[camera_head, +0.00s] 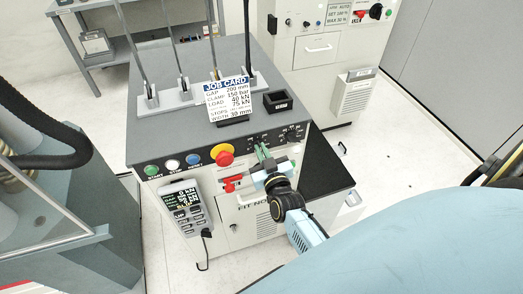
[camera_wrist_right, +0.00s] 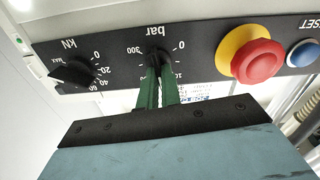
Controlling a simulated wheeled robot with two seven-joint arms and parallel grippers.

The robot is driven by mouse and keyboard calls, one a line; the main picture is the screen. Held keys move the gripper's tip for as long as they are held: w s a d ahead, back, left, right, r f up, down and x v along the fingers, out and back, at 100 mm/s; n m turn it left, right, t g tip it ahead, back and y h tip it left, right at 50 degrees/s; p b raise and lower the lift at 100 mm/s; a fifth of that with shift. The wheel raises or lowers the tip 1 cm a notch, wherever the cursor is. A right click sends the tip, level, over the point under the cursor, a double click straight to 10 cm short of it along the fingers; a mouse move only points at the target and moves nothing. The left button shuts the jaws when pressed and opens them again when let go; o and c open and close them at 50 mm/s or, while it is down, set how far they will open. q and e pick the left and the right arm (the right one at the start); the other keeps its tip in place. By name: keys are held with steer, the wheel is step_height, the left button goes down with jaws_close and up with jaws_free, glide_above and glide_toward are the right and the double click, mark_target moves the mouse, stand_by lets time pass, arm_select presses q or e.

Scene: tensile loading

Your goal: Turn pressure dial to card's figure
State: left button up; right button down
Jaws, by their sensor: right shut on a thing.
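The job card (camera_head: 228,98) stands on top of the machine console; it reads clamp 150 bar, with other lines for gap, load and width. My right gripper (camera_head: 263,152) reaches the console's front panel, its green fingers shut. In the right wrist view the fingers (camera_wrist_right: 158,74) are closed on the small black pressure dial (camera_wrist_right: 156,54), marked bar, with a scale showing 0, 100 and 300. The fingers hide most of the dial, so I cannot read its pointer. My left gripper is not in view.
Left of the bar dial in the right wrist view is the black kN dial (camera_wrist_right: 72,73); to its right are the red emergency button (camera_wrist_right: 258,60) and blue reset button (camera_wrist_right: 302,53). A handheld readout (camera_head: 184,205) hangs on the console front. A small black tray (camera_head: 278,102) sits beside the card.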

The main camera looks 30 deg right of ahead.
steer(key=shift+m, duration=0.6)
steer(key=c, duration=1.6)
jaws_free()
steer(key=v, duration=1.3)
steer(key=shift+s+b, duration=0.15)
steer(key=shift+b, duration=0.2)
